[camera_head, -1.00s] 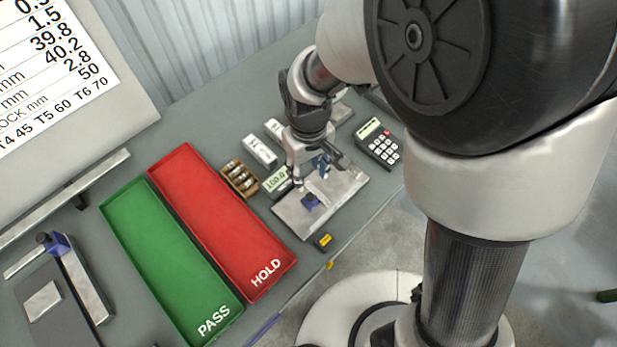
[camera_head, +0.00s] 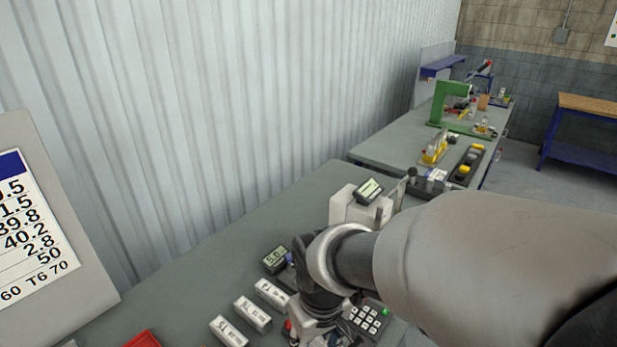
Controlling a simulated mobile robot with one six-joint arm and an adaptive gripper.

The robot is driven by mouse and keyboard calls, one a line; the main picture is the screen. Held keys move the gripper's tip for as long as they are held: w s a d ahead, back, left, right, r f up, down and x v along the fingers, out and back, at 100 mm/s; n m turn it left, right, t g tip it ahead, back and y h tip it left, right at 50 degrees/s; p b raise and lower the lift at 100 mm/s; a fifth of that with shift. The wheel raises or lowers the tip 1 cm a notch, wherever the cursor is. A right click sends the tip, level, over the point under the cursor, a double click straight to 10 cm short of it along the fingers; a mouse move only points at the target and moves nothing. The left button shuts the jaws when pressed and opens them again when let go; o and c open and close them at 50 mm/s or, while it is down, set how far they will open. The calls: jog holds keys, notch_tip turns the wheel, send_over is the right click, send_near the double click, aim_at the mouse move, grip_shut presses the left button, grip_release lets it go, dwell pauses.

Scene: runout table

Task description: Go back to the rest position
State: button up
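My gripper (camera_head: 318,338) is at the bottom of the head view, below my dark wrist, over the near part of the grey table (camera_head: 215,262). The bottom edge of the picture cuts it off, so its fingertips and anything between them are hidden. My arm reaches in from the right and covers part of the table. Only a corner of the red tray (camera_head: 143,340) shows at the bottom left.
Several small white boxes (camera_head: 252,314) stand left of my gripper. A keypad device (camera_head: 370,318) sits close on its right. Behind are a small display (camera_head: 274,259) and a white instrument (camera_head: 350,208). A chart board (camera_head: 40,225) stands left. A second table (camera_head: 395,150) is farther back.

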jog(key=s+d+r+m+t+b, duration=0.1)
jog(key=s+d+r+m+b, duration=0.1)
jog(key=s+d, duration=0.3)
jog(key=s+d+r+m+t+b, duration=0.2)
jog(key=s+d+r+m, duration=0.1)
jog(key=s+d, duration=0.3)
jog(key=shift+s+d+r+m, duration=0.2)
jog(key=shift+d+r+m, duration=0.15)
jog(key=shift+d, duration=0.7)
jog(key=shift+f, duration=0.1)
